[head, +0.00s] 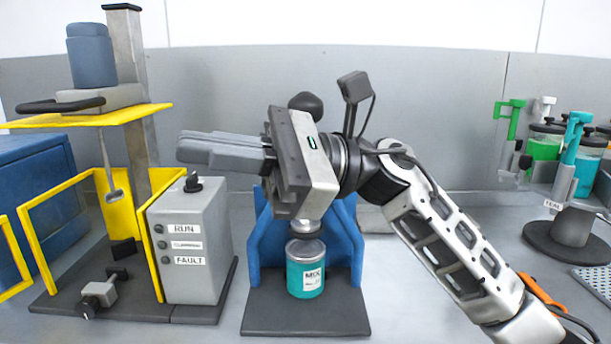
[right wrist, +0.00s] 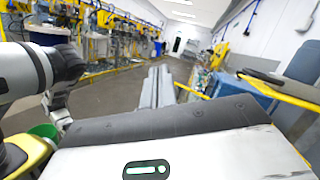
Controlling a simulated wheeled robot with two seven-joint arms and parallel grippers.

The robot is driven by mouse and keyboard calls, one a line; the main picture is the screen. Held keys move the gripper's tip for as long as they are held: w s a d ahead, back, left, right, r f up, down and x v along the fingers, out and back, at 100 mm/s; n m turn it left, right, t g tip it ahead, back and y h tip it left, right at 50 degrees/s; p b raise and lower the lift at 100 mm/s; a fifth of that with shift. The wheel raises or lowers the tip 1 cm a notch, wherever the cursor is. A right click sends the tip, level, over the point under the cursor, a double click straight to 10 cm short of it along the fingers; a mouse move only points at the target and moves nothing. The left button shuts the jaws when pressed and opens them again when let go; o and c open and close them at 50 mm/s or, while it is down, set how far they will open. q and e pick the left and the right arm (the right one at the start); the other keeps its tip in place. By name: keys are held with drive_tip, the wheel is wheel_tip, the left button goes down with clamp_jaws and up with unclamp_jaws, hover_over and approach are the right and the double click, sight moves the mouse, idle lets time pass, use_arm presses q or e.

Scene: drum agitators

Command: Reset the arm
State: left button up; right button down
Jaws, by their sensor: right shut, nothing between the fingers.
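My right arm (head: 445,240) comes in from the lower right of the head view, raised over the bench. Its gripper (head: 184,150) points left, with the two grey fingers together and nothing between them. The fingers hang in the air above the grey control box and right of the yellow-framed machine. In the right wrist view the closed fingers (right wrist: 160,74) point out over the room. The gripper body hides part of the blue stand behind it. My left gripper does not show in the head view.
A teal MIX can (head: 305,275) stands on the dark base of the blue stand (head: 265,245), below the gripper. The control box (head: 190,250) with RUN and FAULT labels is left of it. The yellow-framed agitator (head: 130,115) stands farther left. Green and teal jars (head: 545,145) are at right.

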drive_tip(key=w+d+f+n+t+h, duration=0.3)
drive_tip(key=w+d+f+n+t, duration=0.15)
drive_tip(key=f+n+t, duration=0.45)
drive_tip(key=w+d+f+n+t+h, duration=0.25)
drive_tip(key=d+f+n+t, duration=0.25)
drive_tip(key=f+n+t, duration=0.4)
drive_tip(key=w+d+f+n+t+h, duration=0.3)
drive_tip(key=w+d+f+n+t, duration=0.1)
drive_tip(key=f+n+t, duration=0.5)
drive_tip(key=s+d+f+m+g+h, duration=0.1)
drive_tip(key=s+d+f+m+h, duration=0.15)
drive_tip(key=f, duration=0.35)
drive_tip(key=s+d+f+m+g+h, duration=0.2)
drive_tip(key=f+m, duration=0.2)
drive_tip(key=f, duration=0.1)
drive_tip(key=s+d+f+m+g+h, duration=0.1)
drive_tip(key=s+d+f+m+h, duration=0.1)
drive_tip(key=s+f+m, duration=0.3)
drive_tip(key=s+d+f+m+g+h, duration=0.1)
drive_tip(key=s+d+f+m+g, duration=0.1)
drive_tip(key=s+f, duration=0.3)
drive_tip(key=s+d+f+m+g, duration=0.2)
drive_tip(key=s+f+g, duration=0.1)
drive_tip(key=s+f, duration=0.2)
wheel_tip(320, 180, down, 2)
drive_tip(key=shift+s+f+g+h, duration=0.25)
drive_tip(key=shift+s+g+h, duration=0.05)
drive_tip(key=shift+s+h, duration=0.1)
drive_tip(key=shift+m, duration=0.25)
